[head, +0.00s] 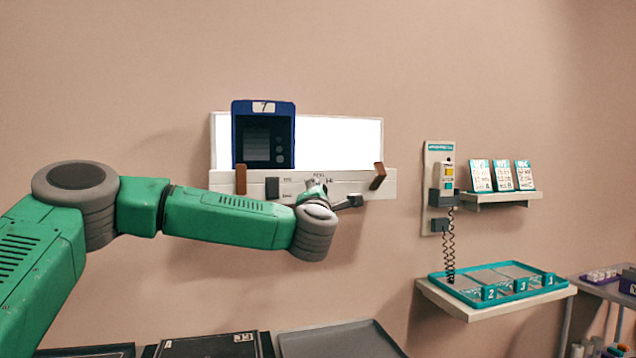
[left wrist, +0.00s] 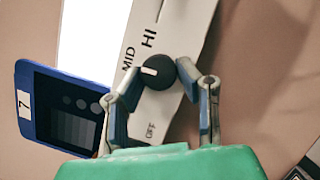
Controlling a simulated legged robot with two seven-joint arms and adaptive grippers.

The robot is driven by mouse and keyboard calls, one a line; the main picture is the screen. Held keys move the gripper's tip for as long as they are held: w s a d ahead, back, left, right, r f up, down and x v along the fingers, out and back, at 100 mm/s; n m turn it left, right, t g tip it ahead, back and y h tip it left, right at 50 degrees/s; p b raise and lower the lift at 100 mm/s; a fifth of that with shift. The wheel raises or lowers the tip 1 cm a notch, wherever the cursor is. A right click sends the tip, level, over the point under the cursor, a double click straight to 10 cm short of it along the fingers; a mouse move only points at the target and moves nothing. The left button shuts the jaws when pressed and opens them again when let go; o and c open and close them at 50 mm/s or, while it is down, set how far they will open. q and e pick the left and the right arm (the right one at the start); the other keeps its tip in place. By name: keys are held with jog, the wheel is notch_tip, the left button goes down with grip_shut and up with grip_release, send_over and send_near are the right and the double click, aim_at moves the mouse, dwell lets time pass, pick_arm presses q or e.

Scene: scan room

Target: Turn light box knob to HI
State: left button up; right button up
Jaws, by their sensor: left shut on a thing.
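The light box (head: 345,140) is on the wall, with its white panel lit and a control strip along the bottom. In the left wrist view its round dark knob (left wrist: 160,73) sits among the printed labels MID, HI and OFF. The knob's white mark points left in that picture, toward MID rather than HI. My left gripper (left wrist: 158,76) has a finger on each side of the knob and is shut on it. In the head view my left gripper (head: 318,188) is at the strip, and the wrist hides the knob. My right gripper is in neither view.
A blue-framed dark film marked 7 (head: 264,150) stands against the light box's left part, near brown clips (head: 240,180). A wall handset unit (head: 440,190), a card shelf (head: 500,197) and a teal tray (head: 470,300) are to the right. Dark trays lie below.

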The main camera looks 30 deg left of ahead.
pick_arm(q)
jog(key=shift+d+m+g+h+p, duration=0.15)
jog(key=shift+m+g+h+p, duration=0.4)
jog(key=shift+m+p, duration=2.05)
jog(key=shift+d+m+g+h+p, duration=0.2)
jog(key=shift+m+g+p, duration=0.9)
jog(key=shift+p, duration=2.75)
jog(key=shift+d+m+g+h+p, duration=0.1)
jog(key=shift+m+g+h+p, duration=0.3)
jog(key=shift+m+p, duration=2.35)
jog(key=shift+n+p, duration=0.45)
jog(key=shift+p, duration=0.05)
jog(key=shift+s+a+f, duration=0.1)
jog(key=o, duration=1.1)
jog(key=shift+o, duration=0.2)
jog(key=shift+w, duration=0.25)
